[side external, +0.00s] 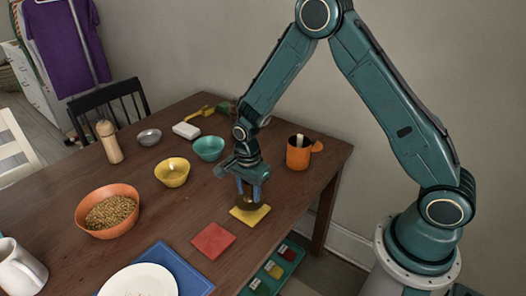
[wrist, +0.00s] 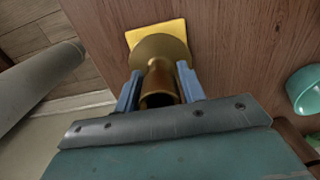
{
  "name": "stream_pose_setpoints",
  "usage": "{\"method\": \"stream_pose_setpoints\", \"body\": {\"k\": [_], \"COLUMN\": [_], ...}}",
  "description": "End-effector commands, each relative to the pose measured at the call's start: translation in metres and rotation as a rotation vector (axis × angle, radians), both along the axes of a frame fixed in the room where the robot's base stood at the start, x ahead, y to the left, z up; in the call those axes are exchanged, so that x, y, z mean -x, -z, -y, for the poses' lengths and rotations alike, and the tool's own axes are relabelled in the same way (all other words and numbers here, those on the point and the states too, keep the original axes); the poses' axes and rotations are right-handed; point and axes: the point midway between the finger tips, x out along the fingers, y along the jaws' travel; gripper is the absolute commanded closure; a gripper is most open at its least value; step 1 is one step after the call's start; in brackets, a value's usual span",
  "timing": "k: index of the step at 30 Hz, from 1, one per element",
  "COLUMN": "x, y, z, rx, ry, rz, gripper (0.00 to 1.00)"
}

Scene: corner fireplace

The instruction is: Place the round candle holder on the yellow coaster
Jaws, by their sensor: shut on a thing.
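The round candle holder (wrist: 160,50) is brass-coloured, with a wide round base and a narrower tube. My gripper (wrist: 160,88) is shut on its tube, one blue finger on each side. The yellow coaster (wrist: 146,34) shows partly behind the base in the wrist view. In the side view, my gripper (side external: 251,186) points down over the yellow coaster (side external: 260,214), and the dark holder (side external: 243,203) shows between fingers and coaster, partly hidden. The base overlaps the coaster in both views; I cannot tell whether it touches it.
A red coaster (side external: 213,241) lies in front. An orange mug (side external: 298,154) stands to the right near the table edge. A teal bowl (side external: 209,147) and a yellow bowl (side external: 172,172) stand to the left. A white plate (side external: 140,281) sits on a blue mat.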

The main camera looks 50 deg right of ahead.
Motion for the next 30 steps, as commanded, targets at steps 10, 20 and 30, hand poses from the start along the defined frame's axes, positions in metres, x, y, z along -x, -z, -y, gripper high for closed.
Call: {"method": "stream_pose_setpoints", "body": {"k": [10, 20, 30], "x": [0.0, 0.0, 0.0], "y": [0.032, 0.034, 0.037], "z": [0.0, 0.0, 0.0], "rx": [0.0, 0.0, 0.0], "ry": [0.0, 0.0, 0.0], "rz": [0.0, 0.001, 0.0], "gripper": [0.89, 0.89, 0.39]}}
